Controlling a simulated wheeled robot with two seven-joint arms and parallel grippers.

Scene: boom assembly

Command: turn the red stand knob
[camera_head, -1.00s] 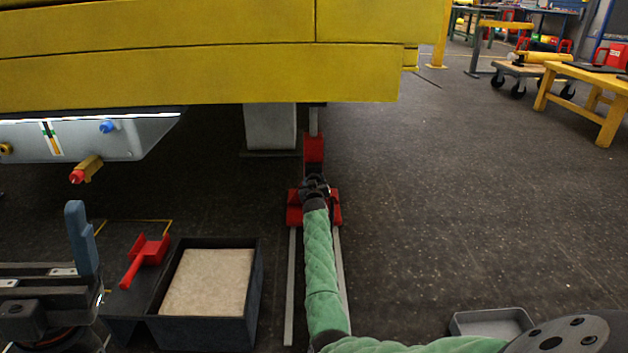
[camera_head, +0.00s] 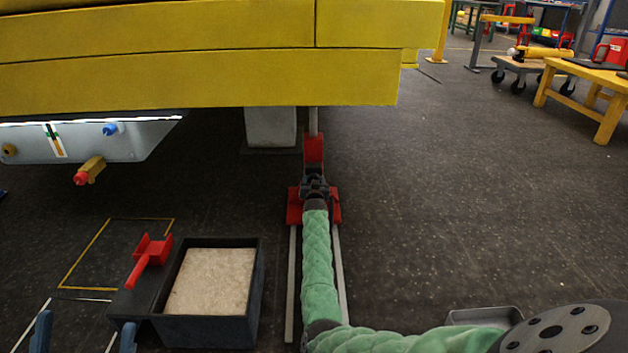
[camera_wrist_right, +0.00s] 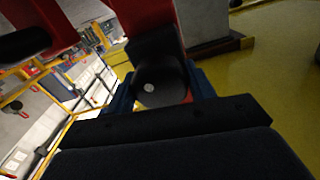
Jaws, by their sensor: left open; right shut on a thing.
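The red stand (camera_head: 314,152) rises under the yellow boom (camera_head: 200,75), with its red base (camera_head: 295,207) on two pale rails. My right gripper (camera_head: 315,188) is at the stand, just above its base. In the right wrist view, the blue fingers of my right gripper (camera_wrist_right: 163,92) are on either side of a dark round knob (camera_wrist_right: 160,82) with a pale dot, below the red stand body (camera_wrist_right: 145,15). The knob is mostly hidden by my gripper and arm in the head view. My left gripper (camera_head: 84,337) is open and empty at the bottom left, only its blue fingertips showing.
A black box (camera_head: 256,295) with pale filling and a red scoop (camera_head: 148,258) beside it stand left of the rails. A grey panel (camera_head: 85,142) with a red-tipped yellow fitting hangs at left. A grey tray (camera_head: 485,315) lies lower right.

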